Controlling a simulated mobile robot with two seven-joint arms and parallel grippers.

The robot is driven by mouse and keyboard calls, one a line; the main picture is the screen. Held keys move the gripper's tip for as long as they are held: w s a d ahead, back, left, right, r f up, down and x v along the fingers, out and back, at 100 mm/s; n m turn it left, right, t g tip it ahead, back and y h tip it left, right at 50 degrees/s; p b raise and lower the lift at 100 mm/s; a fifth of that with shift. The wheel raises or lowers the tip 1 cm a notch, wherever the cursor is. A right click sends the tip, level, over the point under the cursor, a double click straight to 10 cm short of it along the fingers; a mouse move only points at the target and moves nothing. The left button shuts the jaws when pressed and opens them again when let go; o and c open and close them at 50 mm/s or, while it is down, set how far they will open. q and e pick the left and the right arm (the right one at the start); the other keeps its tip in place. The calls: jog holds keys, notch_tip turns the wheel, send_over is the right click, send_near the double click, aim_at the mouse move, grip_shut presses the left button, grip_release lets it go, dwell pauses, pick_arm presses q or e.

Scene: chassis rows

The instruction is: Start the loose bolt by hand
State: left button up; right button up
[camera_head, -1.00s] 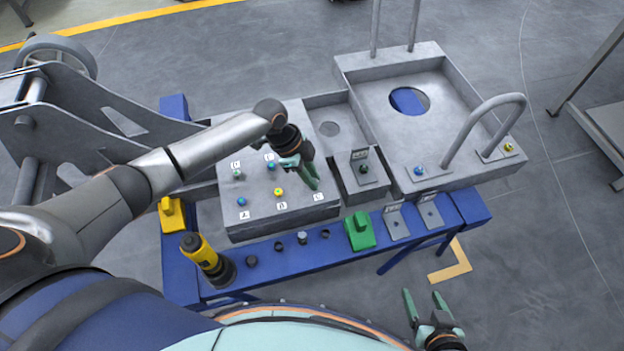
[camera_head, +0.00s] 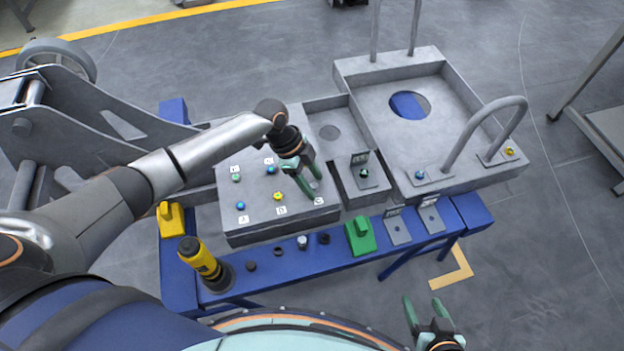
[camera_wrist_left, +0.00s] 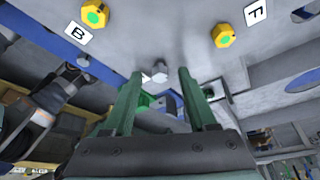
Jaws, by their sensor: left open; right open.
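My left gripper (camera_head: 312,187) is open above the grey block (camera_head: 235,222), near its right front corner by a label. In the left wrist view its two green fingers (camera_wrist_left: 160,80) stand apart. Yellow bolt heads with green centres show by label B (camera_wrist_left: 95,16) and label F (camera_wrist_left: 223,36). In the head view, a yellow bolt (camera_head: 278,196) and blue bolt (camera_head: 241,205) sit on the block. My right gripper (camera_head: 421,314) is open and empty.
A yellow-black tool (camera_head: 203,262) stands on the blue rail (camera_head: 345,262), with dark sockets, a pale piece (camera_head: 302,242) and a green block (camera_head: 360,236). A grey tray with a curved handle (camera_head: 508,125) is at right.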

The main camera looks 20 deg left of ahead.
pick_arm(q)
jog(key=shift+r, duration=0.1)
jog(key=v, duration=1.2)
jog(key=shift+a+p, duration=0.15)
jog(key=shift+p, duration=0.15)
jog(key=shift+r, duration=0.1)
